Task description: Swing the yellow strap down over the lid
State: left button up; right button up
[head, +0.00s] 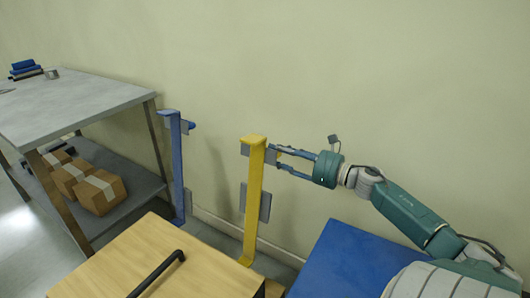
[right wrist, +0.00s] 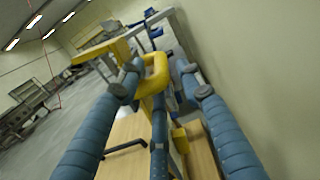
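The yellow strap (head: 254,200) stands upright behind the wooden lid (head: 130,250), with its bent top end highest. The lid carries a black bar handle (head: 158,272). My right gripper (head: 276,159) reaches in from the right near the top of the strap. In the right wrist view its fingers (right wrist: 160,92) are spread, with the strap's yellow top end (right wrist: 155,72) at and between their tips. I cannot tell whether any finger touches it. My left gripper is not in view.
A blue strap (head: 177,165) stands upright left of the yellow one. A grey workbench (head: 75,105) with cardboard boxes (head: 100,192) on its lower shelf stands at the left. A blue surface (head: 355,262) lies at lower right. The wall is close behind the straps.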

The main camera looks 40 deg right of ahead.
aim_at(265, 150)
jog(key=shift+b+x, duration=0.3)
jog(key=shift+x, duration=2.4)
jog(key=shift+f, duration=0.15)
grip_shut()
